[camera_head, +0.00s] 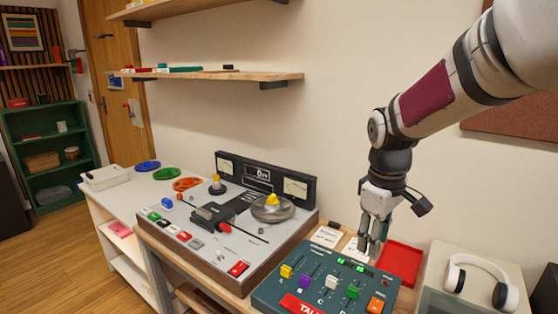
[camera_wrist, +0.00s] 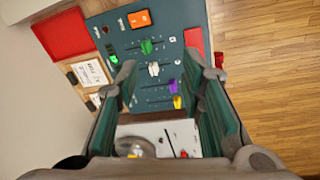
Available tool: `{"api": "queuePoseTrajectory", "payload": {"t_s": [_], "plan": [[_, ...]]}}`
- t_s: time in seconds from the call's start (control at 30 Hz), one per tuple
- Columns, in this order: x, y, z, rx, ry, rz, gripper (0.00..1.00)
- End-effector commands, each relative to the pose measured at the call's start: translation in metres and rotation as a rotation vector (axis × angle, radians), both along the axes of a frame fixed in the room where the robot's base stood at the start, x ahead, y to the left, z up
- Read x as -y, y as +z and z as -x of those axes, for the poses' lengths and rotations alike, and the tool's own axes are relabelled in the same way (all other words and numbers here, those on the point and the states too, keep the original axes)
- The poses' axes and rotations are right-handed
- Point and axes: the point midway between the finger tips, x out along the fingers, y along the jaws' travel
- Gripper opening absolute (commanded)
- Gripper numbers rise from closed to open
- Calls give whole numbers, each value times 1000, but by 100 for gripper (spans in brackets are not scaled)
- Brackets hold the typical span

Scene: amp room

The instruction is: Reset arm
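My gripper (camera_head: 374,240) hangs from the arm at the right of the head view, pointing down above the back edge of a teal mixer panel (camera_head: 268,292). In the wrist view my gripper (camera_wrist: 160,85) has its two fingers spread wide apart, with nothing between them. The panel below, also in the wrist view (camera_wrist: 118,48), has yellow, purple, white and green slider knobs and an orange button. The fingers look clear of the panel, though the exact height is hard to tell.
A tape machine (camera_head: 190,255) with meters and reels stands left of the panel. A red tray (camera_head: 400,262) lies behind the panel, beside paper cards (camera_head: 327,236). White headphones (camera_head: 480,275) rest at the right. Wooden shelves (camera_head: 215,77) are on the wall. Open floor (camera_head: 60,250) lies at the left.

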Motion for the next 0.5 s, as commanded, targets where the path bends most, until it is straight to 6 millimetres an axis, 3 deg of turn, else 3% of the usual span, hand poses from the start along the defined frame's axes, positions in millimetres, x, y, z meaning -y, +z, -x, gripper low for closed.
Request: {"api": "queuePoseTrajectory", "payload": {"t_s": [0.03, 0.2, 0.5], "plan": [[-1, 18, 18, 24, -37, 2, 35], [-3, 55, 76, 90, -182, -12, 35], [-7, 89, 181, 200, -435, -87, 35]]}}
